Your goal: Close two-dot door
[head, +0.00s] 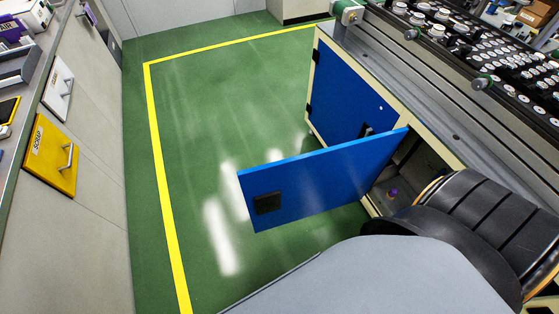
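A blue cabinet door (320,178) stands swung wide open on the cabinet under the conveyor. Its free edge points left into the aisle, and a black latch (267,203) sits near that edge. No dots can be made out on the side facing me. A second blue door (350,97), farther away, lies shut in the cabinet front and shows one small white dot. Neither of my grippers is in view.
The open compartment (400,180) holds a small purple item (393,192). A conveyor (470,60) carrying many small parts runs above. The green floor (220,130) left of the door is clear. A yellow scrap panel (52,157) is on the left counter.

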